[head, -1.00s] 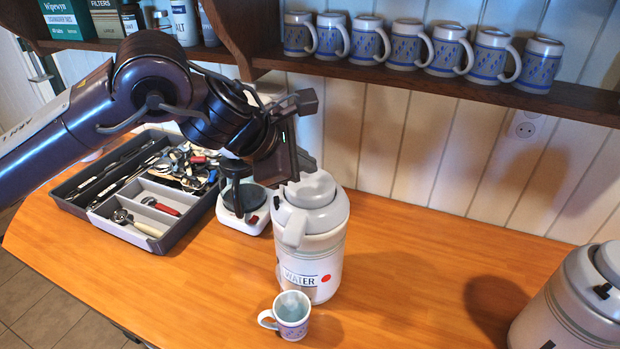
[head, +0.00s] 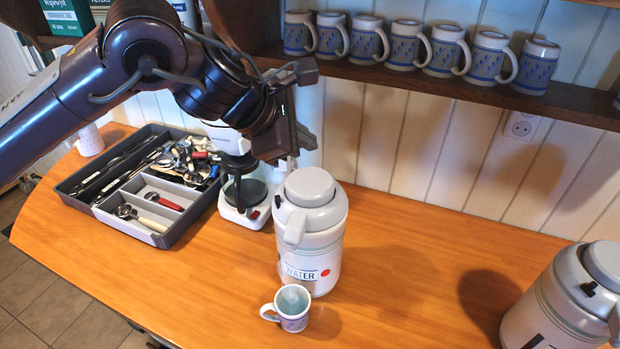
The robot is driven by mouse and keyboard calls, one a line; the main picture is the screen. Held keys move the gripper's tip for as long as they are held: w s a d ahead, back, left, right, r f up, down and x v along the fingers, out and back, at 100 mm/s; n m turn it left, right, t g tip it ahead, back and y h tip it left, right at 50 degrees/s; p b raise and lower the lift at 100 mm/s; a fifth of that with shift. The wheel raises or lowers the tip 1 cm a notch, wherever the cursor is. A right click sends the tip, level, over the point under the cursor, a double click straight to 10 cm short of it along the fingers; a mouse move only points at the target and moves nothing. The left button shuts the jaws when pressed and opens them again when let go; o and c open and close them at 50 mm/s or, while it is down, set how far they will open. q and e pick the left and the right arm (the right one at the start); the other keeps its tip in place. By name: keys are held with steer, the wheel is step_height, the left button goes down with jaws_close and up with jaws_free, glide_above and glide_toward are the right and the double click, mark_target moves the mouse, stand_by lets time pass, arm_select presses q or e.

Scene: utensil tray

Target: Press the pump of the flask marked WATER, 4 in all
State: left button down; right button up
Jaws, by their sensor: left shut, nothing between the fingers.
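The flask marked WATER (head: 314,262) is a pale grey cylinder with a rounded pump top (head: 310,186) and a spout toward the front left. It stands upright on the wooden counter. A patterned mug (head: 291,314) stands below the spout, with a pale bluish inside; I cannot tell how full it is. My left gripper (head: 292,158) is shut and empty, just above and behind the left side of the pump top, and looks apart from it. My right gripper is not in view.
A second similar flask (head: 560,310) stands at the right edge, its label mostly cut off. A grey utensil tray (head: 185,232) and a white appliance with a dark round plate (head: 232,212) stand left. Several mugs line the shelf (head: 450,90) above. Counter between the flasks is clear.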

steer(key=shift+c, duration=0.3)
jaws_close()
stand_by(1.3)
